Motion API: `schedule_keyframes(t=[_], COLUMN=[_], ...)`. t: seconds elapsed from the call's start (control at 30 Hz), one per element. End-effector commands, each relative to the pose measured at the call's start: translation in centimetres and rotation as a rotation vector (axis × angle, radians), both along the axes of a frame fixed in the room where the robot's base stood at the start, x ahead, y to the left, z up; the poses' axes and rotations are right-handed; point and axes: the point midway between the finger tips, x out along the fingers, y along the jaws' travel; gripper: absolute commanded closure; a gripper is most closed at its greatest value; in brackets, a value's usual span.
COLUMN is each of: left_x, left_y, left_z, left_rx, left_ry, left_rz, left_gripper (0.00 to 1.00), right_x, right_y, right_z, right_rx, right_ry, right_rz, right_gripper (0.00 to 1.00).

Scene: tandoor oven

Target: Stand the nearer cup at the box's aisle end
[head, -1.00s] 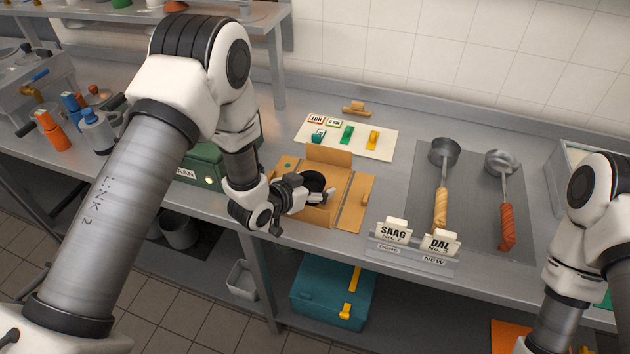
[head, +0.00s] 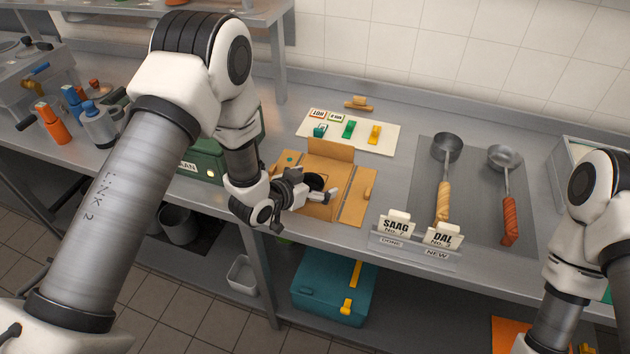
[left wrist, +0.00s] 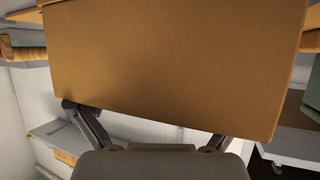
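The open cardboard box (head: 355,196) lies on the steel counter with its flaps spread. A dark round shape (head: 314,181) shows in it, partly behind my left gripper; I cannot tell if it is a cup. No other cup is clear.
A green box (head: 205,165) stands left of the cardboard box. Behind is a pale board (head: 350,150) with coloured pieces. Right are the SAAG (head: 396,226) and DAL (head: 443,236) signs and two ladles (head: 446,150) on a grey mat. A teal case (head: 325,285) sits below the counter.

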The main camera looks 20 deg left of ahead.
Motion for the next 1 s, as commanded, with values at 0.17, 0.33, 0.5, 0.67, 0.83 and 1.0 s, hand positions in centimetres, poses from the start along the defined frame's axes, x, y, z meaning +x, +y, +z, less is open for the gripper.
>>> schedule_keyframes(t=[0.17, 0.33, 0.5, 0.67, 0.83, 1.0], left_x=[0.0, -1.3, -5.2, -8.2, -9.8, -10.1], left_y=[0.0, 0.7, 2.3, 3.7, 4.3, 4.3], left_z=[0.5, 1.6, 3.7, 5.5, 6.4, 6.1], left_rx=[0.000, -0.002, -0.005, -0.005, -0.002, 0.001], left_ry=[0.000, 0.003, 0.001, 0.000, 0.000, 0.012], left_rz=[0.000, 0.004, 0.004, 0.005, 0.002, 0.002], left_gripper=[0.00, 0.00, 0.00, 0.00, 0.00, 0.00], right_x=[0.0, 0.1, 0.0, 0.0, 0.0, 0.0], right_y=[0.0, 0.0, 0.0, 0.0, 0.0, 0.0], right_z=[0.4, 0.4, -0.9, -1.6, -1.7, -1.7], right_rx=[0.000, 0.000, 0.000, 0.000, 0.000, 0.000], right_ry=[0.000, -0.002, 0.000, 0.000, 0.000, 0.000], right_rz=[0.000, 0.000, 0.000, 0.000, 0.000, 0.000], right_gripper=[0.60, 0.60, 0.60, 0.60, 0.60, 0.60])
